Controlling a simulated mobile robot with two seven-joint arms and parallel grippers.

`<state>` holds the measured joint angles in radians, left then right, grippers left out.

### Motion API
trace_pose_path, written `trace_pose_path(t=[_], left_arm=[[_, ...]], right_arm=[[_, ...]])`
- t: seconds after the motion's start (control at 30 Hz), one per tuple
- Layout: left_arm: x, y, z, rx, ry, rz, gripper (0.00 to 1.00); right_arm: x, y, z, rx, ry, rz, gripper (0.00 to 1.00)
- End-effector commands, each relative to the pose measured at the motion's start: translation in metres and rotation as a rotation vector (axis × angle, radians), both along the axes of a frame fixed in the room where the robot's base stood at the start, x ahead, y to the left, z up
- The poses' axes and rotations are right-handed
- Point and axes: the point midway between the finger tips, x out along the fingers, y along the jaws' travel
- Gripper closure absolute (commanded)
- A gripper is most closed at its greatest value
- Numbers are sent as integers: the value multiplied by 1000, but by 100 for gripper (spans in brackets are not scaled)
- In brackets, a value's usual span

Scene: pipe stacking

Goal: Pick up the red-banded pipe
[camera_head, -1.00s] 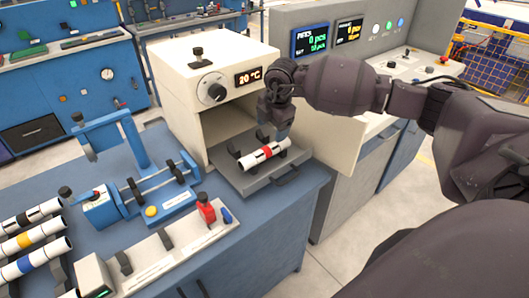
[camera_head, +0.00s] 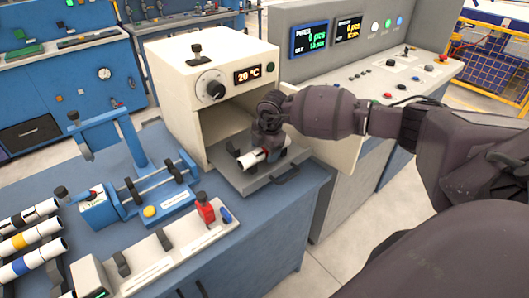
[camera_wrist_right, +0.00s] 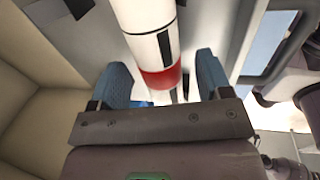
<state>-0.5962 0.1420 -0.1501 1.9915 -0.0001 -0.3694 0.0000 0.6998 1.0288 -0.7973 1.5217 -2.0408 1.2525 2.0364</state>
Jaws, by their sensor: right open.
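The red-banded pipe (camera_head: 250,159) is white and lies on the grey pull-out tray (camera_head: 239,182) of the white oven. My right gripper (camera_head: 270,146) is over it and hides its middle and right part in the head view. In the right wrist view the pipe (camera_wrist_right: 152,38) shows white, with a black mark and the red band. It passes between the two blue fingertips of the right gripper (camera_wrist_right: 162,82). The fingers are open, with a gap on both sides of the pipe. My left gripper is not in view.
The white oven (camera_head: 222,60) with a 20 °C display stands behind the tray. A blue clamp fixture (camera_head: 145,195) and a white panel with a red switch (camera_head: 206,208) are to the left. Several other banded pipes (camera_head: 28,240) lie at the far left.

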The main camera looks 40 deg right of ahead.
Motion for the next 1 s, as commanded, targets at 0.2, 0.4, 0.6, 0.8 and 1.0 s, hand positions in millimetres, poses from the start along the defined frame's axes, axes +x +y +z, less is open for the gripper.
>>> trace_pose_path(t=[0.2, 0.4, 0.6, 0.8, 1.0], left_arm=[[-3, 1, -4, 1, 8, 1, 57], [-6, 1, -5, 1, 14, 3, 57], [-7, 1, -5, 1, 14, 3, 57], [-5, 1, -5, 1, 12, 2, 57], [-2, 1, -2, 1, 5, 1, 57]], right_arm=[[2, 0, -9, 0, 0, 1, 29], [2, 0, -8, 0, 0, 0, 45], [2, 0, -8, 0, 0, 0, 76], [2, 0, -8, 0, 0, 0, 84], [2, 0, 0, 0, -2, 0, 84]])
